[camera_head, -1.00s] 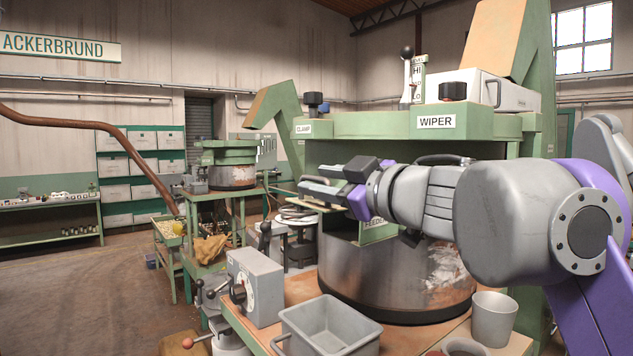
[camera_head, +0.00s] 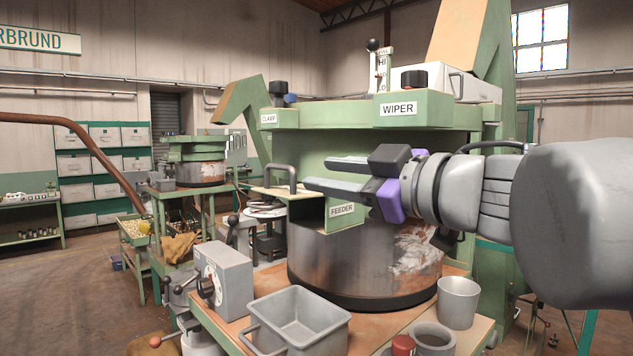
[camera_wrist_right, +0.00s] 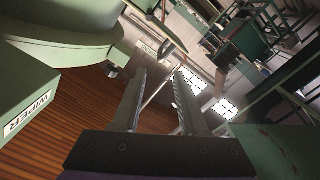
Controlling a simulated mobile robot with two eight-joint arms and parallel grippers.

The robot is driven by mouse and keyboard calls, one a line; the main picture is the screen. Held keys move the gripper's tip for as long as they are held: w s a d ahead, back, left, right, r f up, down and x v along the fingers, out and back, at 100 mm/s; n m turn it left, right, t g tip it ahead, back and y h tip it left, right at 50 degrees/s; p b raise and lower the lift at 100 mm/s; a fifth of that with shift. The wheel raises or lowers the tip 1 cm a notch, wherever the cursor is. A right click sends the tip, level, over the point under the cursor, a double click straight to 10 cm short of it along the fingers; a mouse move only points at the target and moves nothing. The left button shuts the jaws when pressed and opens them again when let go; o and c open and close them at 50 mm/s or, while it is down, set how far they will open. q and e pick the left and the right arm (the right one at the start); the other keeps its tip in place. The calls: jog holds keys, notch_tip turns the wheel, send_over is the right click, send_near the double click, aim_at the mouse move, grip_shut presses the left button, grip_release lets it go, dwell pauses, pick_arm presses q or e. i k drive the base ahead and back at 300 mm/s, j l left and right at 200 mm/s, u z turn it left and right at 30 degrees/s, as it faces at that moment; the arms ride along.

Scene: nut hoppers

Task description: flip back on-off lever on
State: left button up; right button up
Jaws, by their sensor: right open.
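No lever in view carries a readable on-off label. A lever with a black ball knob (camera_head: 373,45) stands upright beside the level plate on top of the near hopper machine. Another black-knobbed lever (camera_head: 233,222) stands behind the grey dial box. The back hopper (camera_head: 200,170) is farther off at left; no lever on it is clear. My right gripper (camera_head: 318,174) is open and empty, pointing left in front of the near machine, above the FEEDER plate (camera_head: 342,210). Its two fingers also show apart in the right wrist view (camera_wrist_right: 160,75). My left gripper is out of view.
The near hopper drum (camera_head: 335,265) stands on a bench with a grey bin (camera_head: 300,318), a cup (camera_head: 458,302) and the dial box (camera_head: 224,280). The WIPER block (camera_head: 398,122) overhangs my right gripper. Open floor lies at left.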

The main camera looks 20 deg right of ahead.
aim_at(177, 290)
jog(key=k+l, duration=0.25)
jog(key=k, duration=0.2)
jog(key=k+l, duration=0.25)
jog(key=k, duration=0.25)
